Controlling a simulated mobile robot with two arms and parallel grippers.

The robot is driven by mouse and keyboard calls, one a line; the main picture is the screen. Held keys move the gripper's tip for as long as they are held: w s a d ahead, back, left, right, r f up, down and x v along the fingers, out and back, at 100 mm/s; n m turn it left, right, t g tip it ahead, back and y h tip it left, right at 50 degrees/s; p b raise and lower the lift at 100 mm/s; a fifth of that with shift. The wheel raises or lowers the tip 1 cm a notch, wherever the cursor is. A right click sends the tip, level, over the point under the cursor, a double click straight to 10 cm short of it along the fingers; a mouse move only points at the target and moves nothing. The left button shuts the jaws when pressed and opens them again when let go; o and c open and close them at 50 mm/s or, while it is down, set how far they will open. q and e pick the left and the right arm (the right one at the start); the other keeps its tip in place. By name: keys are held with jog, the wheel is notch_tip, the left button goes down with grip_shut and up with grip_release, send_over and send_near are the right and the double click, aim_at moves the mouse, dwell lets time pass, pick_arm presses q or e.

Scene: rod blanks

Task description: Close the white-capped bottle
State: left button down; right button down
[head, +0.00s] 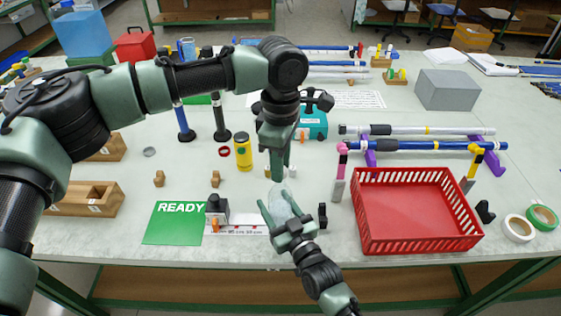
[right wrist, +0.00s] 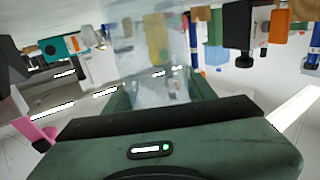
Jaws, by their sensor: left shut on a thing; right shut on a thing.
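The clear bottle (head: 281,203) is held by my right gripper (head: 286,222), which is shut on its body from the front of the table. In the right wrist view the see-through bottle (right wrist: 150,65) fills the middle, between the green fingers. My left gripper (head: 278,172) points down just above and behind the bottle's top. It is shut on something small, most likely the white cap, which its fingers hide. I cannot tell whether cap and bottle touch.
A red basket (head: 364,236) stands to the right. A green READY card (head: 172,223), a dark block (head: 217,207) and a yellow bottle (head: 243,152) are to the left. A teal box (head: 313,124) stands behind the grippers. Rods lie on purple supports at the right.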

pick_arm(q)
jog(key=shift+f, duration=0.55)
dwell(0.4)
